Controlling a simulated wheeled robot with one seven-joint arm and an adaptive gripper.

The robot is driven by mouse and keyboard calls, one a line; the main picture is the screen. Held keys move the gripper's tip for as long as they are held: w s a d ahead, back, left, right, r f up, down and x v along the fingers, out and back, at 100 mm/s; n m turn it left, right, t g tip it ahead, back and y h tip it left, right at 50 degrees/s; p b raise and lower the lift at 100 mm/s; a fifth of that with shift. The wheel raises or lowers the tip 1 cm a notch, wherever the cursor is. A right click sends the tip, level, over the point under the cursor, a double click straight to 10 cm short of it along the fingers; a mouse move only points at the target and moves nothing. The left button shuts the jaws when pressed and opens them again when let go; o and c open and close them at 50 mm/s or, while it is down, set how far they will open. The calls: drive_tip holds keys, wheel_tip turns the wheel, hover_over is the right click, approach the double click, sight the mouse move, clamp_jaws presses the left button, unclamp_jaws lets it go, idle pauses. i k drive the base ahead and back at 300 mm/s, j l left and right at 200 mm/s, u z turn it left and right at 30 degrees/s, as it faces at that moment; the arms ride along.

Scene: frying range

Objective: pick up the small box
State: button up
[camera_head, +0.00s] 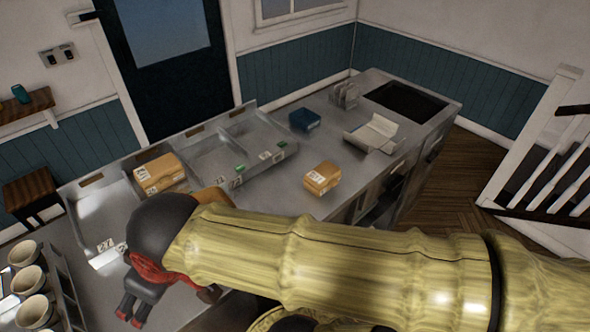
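A small orange-brown box (322,178) with white labels sits on the bare metal counter, right of the trays. A similar box (160,173) lies in a tray on the left. Part of another orange-brown thing (213,197) shows just behind my arm, mostly hidden. My gripper (133,310), dark with red parts, is at the lower left over the counter, left of and nearer than the small box and apart from it. Its fingers are partly hidden by my arm, so their opening does not show clearly, and I see nothing held.
Metal trays (262,127) with number cards line the back of the counter. A blue container (304,120), a metal rack (346,95) and a dark cooktop (405,101) stand farther right. Several cups (33,280) stand at lower left. Counter around the small box is clear.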

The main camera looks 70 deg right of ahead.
sight(318, 193)
drive_tip(key=k+z, duration=0.15)
drive_tip(key=z, duration=2.35)
drive_tip(key=i+l+u, duration=0.15)
drive_tip(key=l+u, duration=0.15)
drive_tip(key=l, duration=0.15)
drive_tip(key=i+l+u, duration=0.15)
drive_tip(key=l+u, duration=0.15)
drive_tip(key=l, duration=0.2)
drive_tip(key=l+u, duration=0.3)
drive_tip(key=l, duration=0.2)
